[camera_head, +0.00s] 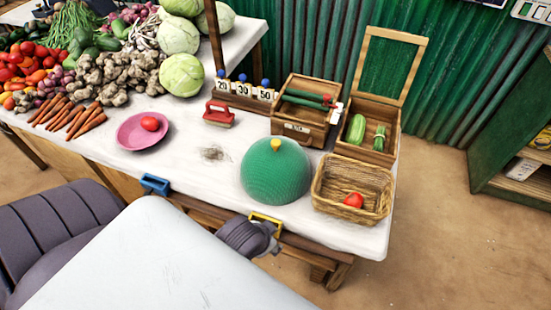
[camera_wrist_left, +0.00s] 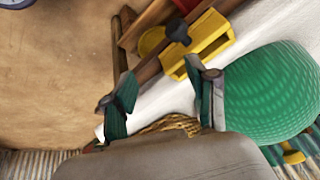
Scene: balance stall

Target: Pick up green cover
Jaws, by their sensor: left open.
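The green cover (camera_head: 275,172) is a ribbed dome with a yellow knob (camera_head: 275,146) on top. It stands on the white-topped table (camera_head: 335,238) near its front edge. It also fills the right side of the left wrist view (camera_wrist_left: 272,92). My left gripper (camera_wrist_left: 160,88) is open and empty in that view, its right finger close beside the cover's edge. I cannot tell whether they touch. In the head view the gripper itself is hidden behind my grey arm. What lies under the cover is hidden. My right gripper is not in view.
A wicker basket (camera_head: 325,200) with a tomato (camera_head: 353,200) stands right of the cover. A pink plate (camera_head: 131,139) is left. A yellow bracket (camera_head: 267,221) and a blue bracket (camera_head: 155,184) sit on the front edge.

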